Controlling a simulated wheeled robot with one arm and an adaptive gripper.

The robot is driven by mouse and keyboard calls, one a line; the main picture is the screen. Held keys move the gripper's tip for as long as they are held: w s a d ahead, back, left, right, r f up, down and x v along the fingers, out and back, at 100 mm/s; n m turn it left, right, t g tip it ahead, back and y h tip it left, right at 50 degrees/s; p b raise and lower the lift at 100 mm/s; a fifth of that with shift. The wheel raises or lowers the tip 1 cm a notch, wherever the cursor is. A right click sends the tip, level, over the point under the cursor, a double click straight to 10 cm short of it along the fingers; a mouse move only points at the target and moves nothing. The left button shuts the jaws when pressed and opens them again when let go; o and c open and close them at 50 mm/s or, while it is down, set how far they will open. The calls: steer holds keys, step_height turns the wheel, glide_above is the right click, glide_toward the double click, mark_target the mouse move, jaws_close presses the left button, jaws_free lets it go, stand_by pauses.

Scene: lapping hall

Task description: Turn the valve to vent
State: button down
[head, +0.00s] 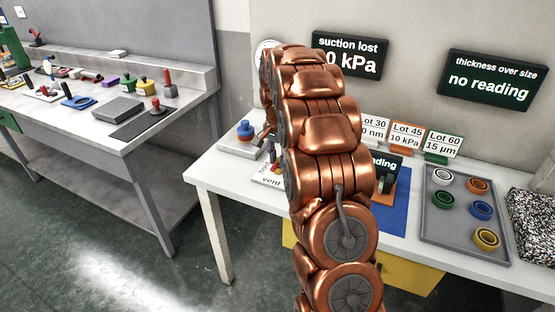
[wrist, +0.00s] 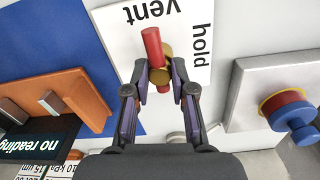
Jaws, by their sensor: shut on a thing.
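In the wrist view the valve has a red handle (wrist: 152,48) on a brass-coloured body (wrist: 167,75). It sits on a white plate (wrist: 185,28) lettered "vent" and "hold". The handle's long red end points toward "vent". My gripper (wrist: 161,82) is shut on the valve, one finger on each side; the fingers hide part of its body. The plate's corner (head: 270,181) with "vent" shows left of the arm.
A grey block with a blue and red knob (wrist: 290,108) stands beside the plate. An orange fixture (wrist: 65,100) is on the other side. A display (head: 346,55) reads "suction lost", its value partly hidden. A tray (head: 460,232) of rings stands right.

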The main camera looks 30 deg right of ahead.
mark_target(277, 160)
steer(key=shift+s+f, duration=0.15)
steer(key=shift+s, duration=0.05)
steer(key=c, duration=1)
jaws_free()
steer(key=shift+o, duration=0.2)
steer(key=shift+w, duration=0.1)
steer(key=shift+r, duration=0.25)
steer(key=shift+r, duration=0.25)
step_height(277, 160, up, 11)
steer(key=shift+w+r, duration=0.1)
steer(key=shift+a, duration=0.1)
